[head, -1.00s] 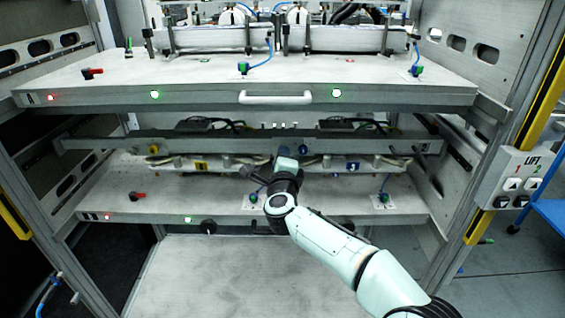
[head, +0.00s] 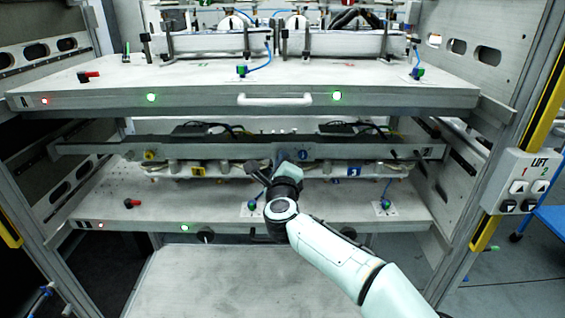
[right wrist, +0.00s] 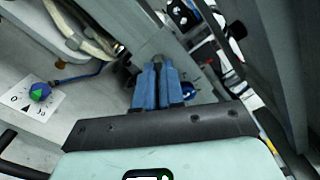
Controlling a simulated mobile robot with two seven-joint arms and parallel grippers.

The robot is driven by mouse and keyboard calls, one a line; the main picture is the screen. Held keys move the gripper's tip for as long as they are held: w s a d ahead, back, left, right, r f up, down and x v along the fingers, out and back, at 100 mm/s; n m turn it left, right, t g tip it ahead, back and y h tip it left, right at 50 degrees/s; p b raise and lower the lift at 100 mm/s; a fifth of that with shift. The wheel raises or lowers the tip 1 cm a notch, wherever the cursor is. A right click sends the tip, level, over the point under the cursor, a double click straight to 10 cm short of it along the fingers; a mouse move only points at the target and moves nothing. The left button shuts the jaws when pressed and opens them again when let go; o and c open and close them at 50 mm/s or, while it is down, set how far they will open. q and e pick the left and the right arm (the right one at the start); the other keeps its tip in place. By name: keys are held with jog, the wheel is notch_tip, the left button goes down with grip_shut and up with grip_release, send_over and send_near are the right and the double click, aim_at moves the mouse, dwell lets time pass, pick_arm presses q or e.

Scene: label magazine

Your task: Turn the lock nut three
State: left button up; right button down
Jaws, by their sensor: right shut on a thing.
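My right gripper (head: 284,158) reaches the grey rail (head: 225,147) under the upper shelf, a little left of a blue knob (head: 303,155). In the right wrist view its two blue fingers (right wrist: 157,84) are close together against the rail and shut on a small part, which I take to be the lock nut. The fingers hide nearly all of that part, and I cannot read a number on it. The blue knob (right wrist: 188,90) shows just right of the fingers. My left gripper is not in view.
The upper shelf (head: 110,76) with its white handle (head: 275,100) overhangs the rail. Below the rail is the lower shelf (head: 165,212), with a red lever (head: 132,203) and green-blue knobs (head: 386,204). A lift switch box (head: 518,182) is on the right post.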

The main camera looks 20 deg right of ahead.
jog(key=c, duration=1.2)
grip_release()
jog(key=shift+c, duration=0.2)
jog(key=shift+s, duration=0.1)
jog(key=v, duration=1.3)
jog(key=shift+s, duration=0.1)
